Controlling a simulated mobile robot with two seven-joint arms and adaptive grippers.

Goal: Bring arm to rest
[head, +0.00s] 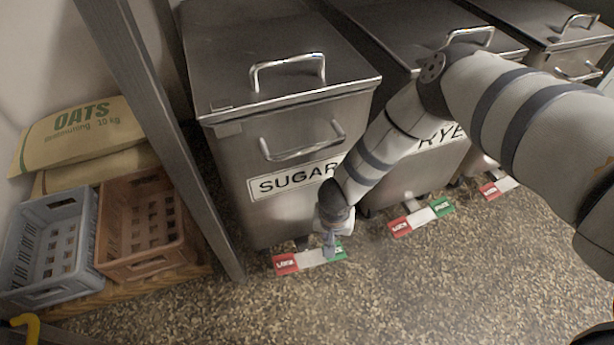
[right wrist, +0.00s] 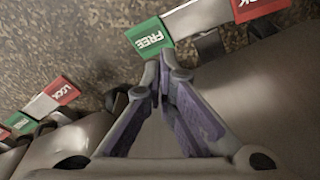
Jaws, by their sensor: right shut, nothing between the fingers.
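My right arm comes in from the right of the head view and reaches down to the foot of the steel bin marked SUGAR (head: 234,215). My right gripper (head: 331,243) is at the green FREE end of that bin's floor pedal (head: 312,258); it partly covers this end. In the right wrist view the right gripper (right wrist: 158,72) has its fingertips together with nothing between them. The green FREE plate (right wrist: 149,38) shows just beyond the tips; I cannot tell whether they touch it. My left gripper is not in view.
A bin marked RYE (head: 400,185) stands to the right with its own pedal (head: 421,216), and another bin (head: 560,30) is beyond. A grey post (head: 150,120), a grey crate (head: 50,250), a brown crate (head: 145,225) and OATS sacks (head: 80,130) are at left. The front floor is clear.

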